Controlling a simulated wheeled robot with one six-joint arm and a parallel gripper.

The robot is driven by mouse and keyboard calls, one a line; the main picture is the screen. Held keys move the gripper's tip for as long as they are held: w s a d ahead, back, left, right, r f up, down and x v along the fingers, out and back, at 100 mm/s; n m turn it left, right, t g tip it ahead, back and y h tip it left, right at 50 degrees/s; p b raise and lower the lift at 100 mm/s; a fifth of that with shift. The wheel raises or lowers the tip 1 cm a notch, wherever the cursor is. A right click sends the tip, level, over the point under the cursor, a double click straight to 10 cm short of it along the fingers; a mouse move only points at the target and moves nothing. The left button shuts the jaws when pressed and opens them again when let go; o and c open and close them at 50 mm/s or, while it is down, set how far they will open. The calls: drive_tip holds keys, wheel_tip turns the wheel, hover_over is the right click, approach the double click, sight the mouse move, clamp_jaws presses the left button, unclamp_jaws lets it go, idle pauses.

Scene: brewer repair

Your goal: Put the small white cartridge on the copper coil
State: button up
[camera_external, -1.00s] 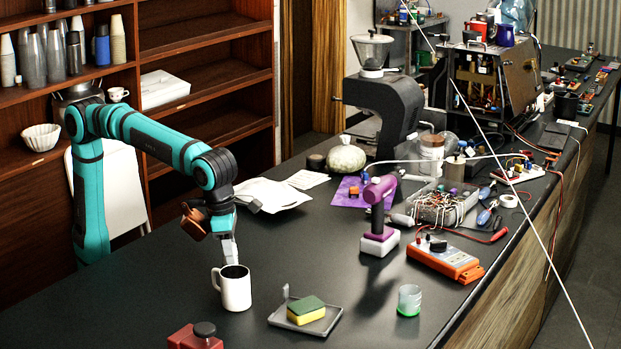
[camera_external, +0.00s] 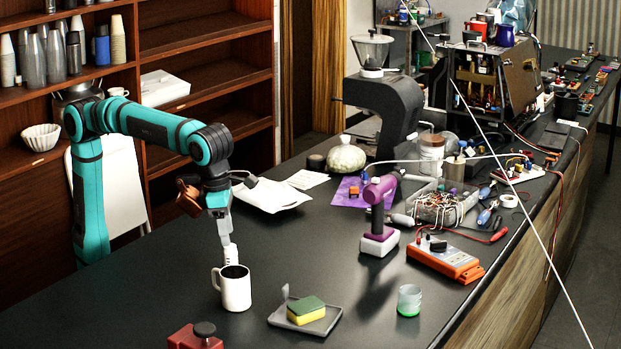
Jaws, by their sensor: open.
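My gripper (camera_external: 228,240) points down just above and behind the white mug (camera_external: 237,291), and its jaws are open. A small white ridged piece (camera_external: 231,256), which looks like the cartridge, shows at the fingertips by the mug's far rim. I cannot tell whether it stands in the mug or behind it, or whether the fingers touch it. A small copper-coloured thing (camera_external: 354,191) lies on the purple cloth (camera_external: 377,192) farther back. It may be the copper coil, but it is too small to be sure.
A sponge (camera_external: 306,311) sits on a grey tray (camera_external: 330,321) right of the mug. A red container (camera_external: 194,338) is in front. A purple tool (camera_external: 379,215), an orange meter (camera_external: 446,260) and a glass with green liquid (camera_external: 409,301) stand right. The dark counter between is clear.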

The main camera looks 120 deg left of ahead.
wheel_tip(320, 180, up, 6)
drive_tip(key=shift+s+d, duration=0.2)
drive_tip(key=shift+s, duration=0.1)
drive_tip(key=s+a+n+t, duration=0.3)
drive_tip(key=s+n+t, duration=0.5)
drive_tip(key=s+n, duration=0.6)
drive_tip(key=s+a+n+t, duration=0.3)
drive_tip(key=s+n+t, duration=0.5)
drive_tip(key=s+n, duration=0.7)
drive_tip(key=shift+s+f+h, duration=0.3)
drive_tip(key=shift+s, duration=1.55)
